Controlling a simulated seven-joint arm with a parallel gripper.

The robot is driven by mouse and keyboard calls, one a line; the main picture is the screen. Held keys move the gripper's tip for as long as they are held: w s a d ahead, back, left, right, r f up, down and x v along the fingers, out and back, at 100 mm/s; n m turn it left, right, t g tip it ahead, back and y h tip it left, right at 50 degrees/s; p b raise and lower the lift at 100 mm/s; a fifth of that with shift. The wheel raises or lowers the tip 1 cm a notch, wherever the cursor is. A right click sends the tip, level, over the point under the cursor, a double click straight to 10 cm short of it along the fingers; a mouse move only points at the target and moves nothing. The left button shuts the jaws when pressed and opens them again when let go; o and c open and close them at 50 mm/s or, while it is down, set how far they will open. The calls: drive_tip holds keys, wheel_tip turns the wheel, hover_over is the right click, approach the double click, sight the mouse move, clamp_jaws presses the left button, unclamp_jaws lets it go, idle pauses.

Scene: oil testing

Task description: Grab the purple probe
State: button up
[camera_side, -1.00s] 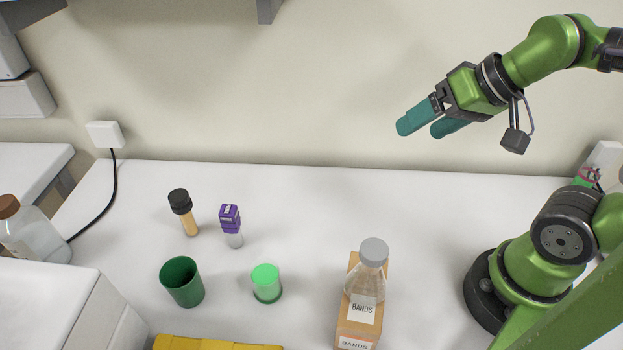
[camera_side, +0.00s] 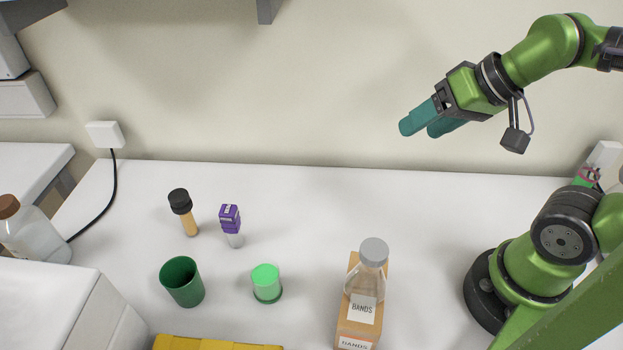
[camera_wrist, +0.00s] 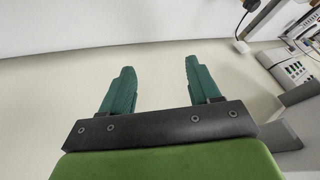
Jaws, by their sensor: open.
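The purple probe (camera_side: 230,219) stands upright on the white table, left of centre in the side view. It has a purple blocky top and a pale grey lower end. My gripper (camera_side: 419,124) is high above the table at the upper right, well apart from the probe. Its two teal fingers point left and slightly down. In the wrist view, the fingers of my gripper (camera_wrist: 158,80) are spread with nothing between them. The probe does not show in the wrist view.
A black-capped tan vial (camera_side: 183,212) stands just left of the probe. A dark green cup (camera_side: 182,282) and a light green capped container (camera_side: 266,283) stand in front. A grey-capped bottle (camera_side: 370,275) stands at right. A yellow object (camera_side: 215,344) lies at the front edge. The table's back middle is clear.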

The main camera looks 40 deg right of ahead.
drive_tip(key=n+g+y, duration=0.1)
drive_tip(key=n+g, duration=0.3)
drive_tip(key=n, duration=0.9)
approach(227, 220)
drive_tip(key=w+f, duration=0.1)
drive_tip(key=f, duration=0.2)
drive_tip(key=w+f, duration=0.1)
drive_tip(key=f, duration=0.1)
drive_tip(key=shift+w+a+f, duration=0.1)
drive_tip(key=shift+w+a, duration=0.15)
drive_tip(key=shift+w, duration=0.05)
drive_tip(key=shift+x, duration=3.15)
drive_tip(key=c, duration=1.1)
